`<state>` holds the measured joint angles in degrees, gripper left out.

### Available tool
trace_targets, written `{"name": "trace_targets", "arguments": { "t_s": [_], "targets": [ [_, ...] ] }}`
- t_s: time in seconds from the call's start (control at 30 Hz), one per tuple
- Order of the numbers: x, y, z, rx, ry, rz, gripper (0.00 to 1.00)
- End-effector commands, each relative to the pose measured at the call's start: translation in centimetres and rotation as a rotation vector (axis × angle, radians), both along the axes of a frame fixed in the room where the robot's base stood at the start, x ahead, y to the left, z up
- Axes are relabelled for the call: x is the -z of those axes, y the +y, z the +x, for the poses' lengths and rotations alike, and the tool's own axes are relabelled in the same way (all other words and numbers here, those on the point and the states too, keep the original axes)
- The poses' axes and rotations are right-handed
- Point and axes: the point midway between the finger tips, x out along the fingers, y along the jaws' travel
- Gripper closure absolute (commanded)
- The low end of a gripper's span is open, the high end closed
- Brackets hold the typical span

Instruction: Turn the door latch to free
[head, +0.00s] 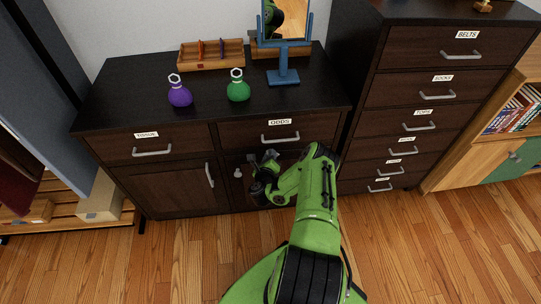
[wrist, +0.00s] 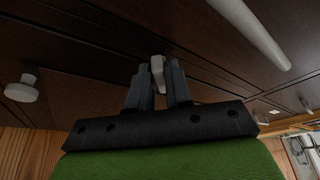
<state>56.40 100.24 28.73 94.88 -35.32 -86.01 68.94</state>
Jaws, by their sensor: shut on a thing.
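The door latch (wrist: 157,73) is a small pale grey piece on the dark cabinet front, at the middle of the wrist view. My gripper (wrist: 158,85) is shut on it, one dark finger on each side. Only the latch's end shows between the fingers, so its exact angle is hard to tell. In the head view my gripper (head: 262,160) is at the right-hand lower door, just under the drawer labelled ODDS (head: 280,130), and mostly hides the latch. A pale round knob (head: 238,173) sits on the same door to the left; it also shows in the wrist view (wrist: 22,89).
The ODDS drawer's bar handle (head: 280,138) juts out close above my gripper. The left lower door has a vertical handle (head: 209,175). Purple (head: 180,95) and green (head: 238,90) bottles stand on the dresser top. A tall drawer unit (head: 420,95) stands at right. Wooden floor in front is clear.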

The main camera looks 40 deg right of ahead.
Motion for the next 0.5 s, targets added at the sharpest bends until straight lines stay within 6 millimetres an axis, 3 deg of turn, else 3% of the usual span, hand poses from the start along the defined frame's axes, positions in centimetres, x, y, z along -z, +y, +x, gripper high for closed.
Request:
{"name": "trace_targets", "arguments": {
  "t_s": [0.5],
  "targets": [
    [0.58, 0.34, 0.23, -0.002, 0.271, -0.397, 1.00]
  ]
}}
